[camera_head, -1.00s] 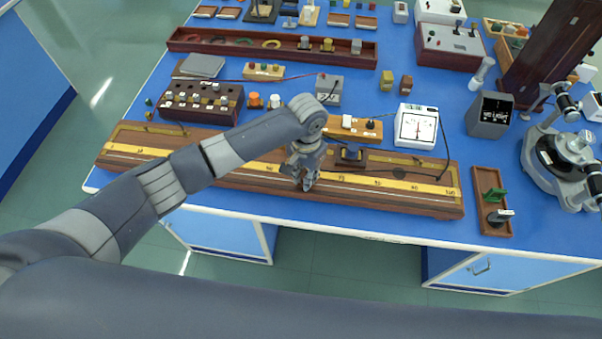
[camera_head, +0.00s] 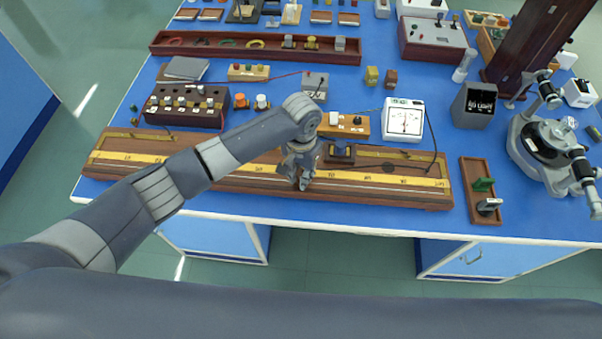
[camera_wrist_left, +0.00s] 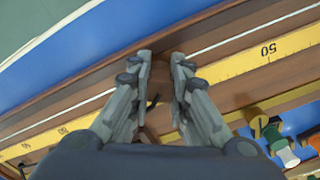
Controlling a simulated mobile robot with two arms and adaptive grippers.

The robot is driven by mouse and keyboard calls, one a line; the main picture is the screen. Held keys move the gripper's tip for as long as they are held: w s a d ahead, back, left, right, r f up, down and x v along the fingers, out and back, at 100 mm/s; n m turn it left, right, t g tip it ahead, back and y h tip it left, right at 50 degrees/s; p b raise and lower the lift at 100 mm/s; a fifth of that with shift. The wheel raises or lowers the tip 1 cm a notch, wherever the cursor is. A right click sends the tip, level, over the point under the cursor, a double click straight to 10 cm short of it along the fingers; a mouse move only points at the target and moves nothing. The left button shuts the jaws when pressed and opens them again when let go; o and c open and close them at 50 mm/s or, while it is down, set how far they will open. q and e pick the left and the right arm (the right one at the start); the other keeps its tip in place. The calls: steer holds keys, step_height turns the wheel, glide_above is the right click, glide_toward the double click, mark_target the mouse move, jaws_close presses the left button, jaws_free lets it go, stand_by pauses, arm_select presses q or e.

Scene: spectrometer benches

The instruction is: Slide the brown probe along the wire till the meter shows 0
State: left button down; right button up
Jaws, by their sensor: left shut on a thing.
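My left gripper (camera_head: 303,186) reaches down to the wire board (camera_head: 430,200), a long wooden board with a yellow scale, right of its middle. In the left wrist view my two fingers (camera_wrist_left: 160,58) are closed in on a brown piece (camera_wrist_left: 158,92), apparently the probe; the fingers hide most of it. The thin pale wire (camera_wrist_left: 225,40) runs along the board beside the yellow scale (camera_wrist_left: 240,62). Whether the probe touches the wire cannot be told. The white meter (camera_head: 404,118) stands behind the board; its red needle looks near mid-dial, too small to read exactly. My right gripper is out of view.
A dark block (camera_head: 340,153) sits on the board just right of my gripper. A brown box with white knobs (camera_head: 186,106) and a wooden key box (camera_head: 343,125) stand behind the board. A small wooden tray (camera_head: 481,204) lies at its right. Cables run to the meter.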

arm_select(q)
steer(key=shift+s+f, duration=0.1)
steer(key=shift+f, duration=0.05)
stand_by(0.5)
steer(key=shift+s+a+f, duration=0.1)
steer(key=shift+s+f, duration=0.1)
stand_by(2.2)
stand_by(1.4)
steer(key=c, duration=1.4)
jaws_free()
steer(key=shift+w, duration=0.15)
steer(key=shift+r, duration=0.1)
